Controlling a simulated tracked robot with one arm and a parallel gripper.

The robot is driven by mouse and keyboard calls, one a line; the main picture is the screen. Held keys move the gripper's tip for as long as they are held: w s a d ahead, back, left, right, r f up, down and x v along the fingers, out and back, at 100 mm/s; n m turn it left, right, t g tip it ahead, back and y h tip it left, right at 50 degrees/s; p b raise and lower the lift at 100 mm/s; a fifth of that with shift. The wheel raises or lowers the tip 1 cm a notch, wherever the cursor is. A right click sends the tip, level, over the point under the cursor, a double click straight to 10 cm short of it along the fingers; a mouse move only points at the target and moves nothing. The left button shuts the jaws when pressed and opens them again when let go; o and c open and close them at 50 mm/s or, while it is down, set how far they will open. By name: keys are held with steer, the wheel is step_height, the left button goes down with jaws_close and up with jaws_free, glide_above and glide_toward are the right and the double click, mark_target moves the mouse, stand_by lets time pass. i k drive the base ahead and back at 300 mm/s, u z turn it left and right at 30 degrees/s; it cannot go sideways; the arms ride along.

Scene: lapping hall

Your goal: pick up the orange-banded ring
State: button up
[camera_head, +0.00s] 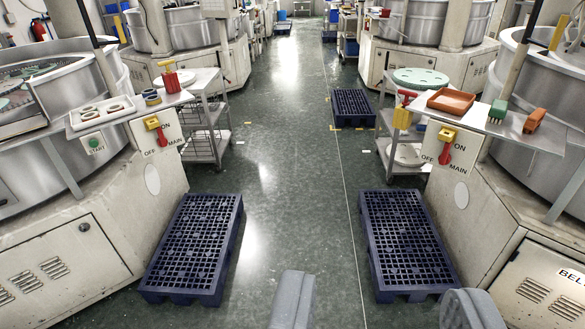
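My gripper (382,303) shows at the bottom edge as two grey fingers set wide apart, with nothing between them. A pale tray (76,124) on the left machine's shelf holds several small rings (115,108). Beside it stand small dark rings with yellowish bands (152,98), seemingly stacked. All are too small to tell which ring, if any, has an orange band. My gripper is well apart from them, to the right and nearer the camera.
Blue plastic pallets lie at left (193,245), right (405,240) and farther back (352,107). Steel carts (207,118) stand beside the machines. The right shelf bears an orange tray (451,101), a green brush (497,111) and an orange brush (535,120). The middle aisle is clear.

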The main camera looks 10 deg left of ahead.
mark_target(91, 118)
steer(key=i, duration=1.3)
steer(key=u, duration=0.55)
steer(key=i, duration=1.25)
steer(key=u, duration=1.1)
steer(key=i, duration=1.05)
steer(key=u, duration=0.45)
